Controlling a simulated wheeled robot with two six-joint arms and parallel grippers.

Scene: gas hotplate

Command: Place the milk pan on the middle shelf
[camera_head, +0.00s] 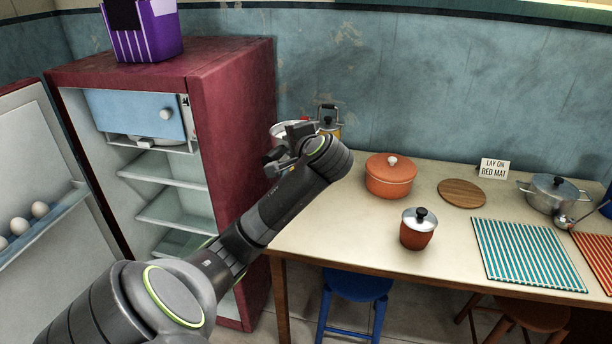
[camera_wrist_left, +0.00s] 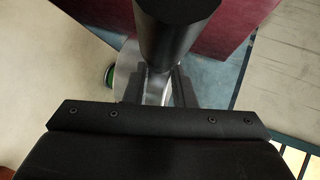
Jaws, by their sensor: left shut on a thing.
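The milk pan (camera_head: 281,129) shows in the head view as a pale round rim at the left end of the counter, mostly hidden behind my left gripper (camera_head: 284,147). In the left wrist view, my left gripper (camera_wrist_left: 159,88) is shut on it; a thick dark handle (camera_wrist_left: 180,30) rises between the fingers, with part of a silvery body (camera_wrist_left: 126,68) beside it. The pan's base is hidden, so I cannot tell whether it touches the counter. The fridge stands open at the left; its middle shelf (camera_head: 175,207) looks clear. My right gripper is not in view.
The fridge's side wall (camera_head: 235,130) stands between gripper and shelves. The upper shelf (camera_head: 165,168) lies under a blue freezer flap (camera_head: 135,113). The open door (camera_head: 45,190) holds eggs. An orange pot (camera_head: 390,180) and a lidded brown pot (camera_head: 418,235) stand on the counter (camera_head: 330,225).

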